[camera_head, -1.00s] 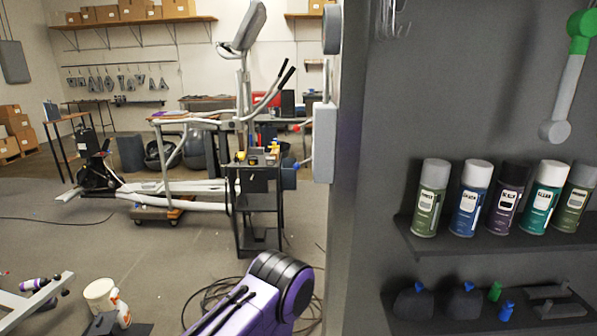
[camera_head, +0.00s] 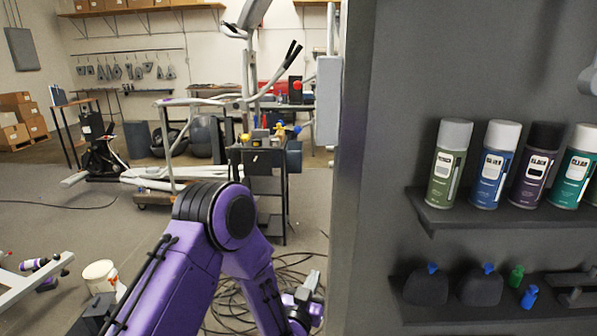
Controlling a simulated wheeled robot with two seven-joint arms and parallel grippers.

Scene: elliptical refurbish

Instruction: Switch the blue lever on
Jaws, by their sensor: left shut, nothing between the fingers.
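A small blue knob (camera_head: 298,129) shows beside the lower left edge of a grey box (camera_head: 328,100) on the near edge of the dark wall; it looks like the end of the blue lever, seen side-on. A red knob (camera_head: 297,84) sits above it. I cannot tell the blue lever's position. My left gripper (camera_head: 309,294) is low at the bottom centre, shut and empty, well below the knob and apart from it. My purple left arm fills the bottom middle. My right gripper is out of view.
The dark wall (camera_head: 385,150) fills the right side. Its upper shelf (camera_head: 440,215) holds several spray cans; a lower shelf (camera_head: 420,312) holds small bottles and dark lumps. A black cart (camera_head: 262,185) and an elliptical machine (camera_head: 150,178) stand behind my arm. Cables (camera_head: 235,310) lie on the floor.

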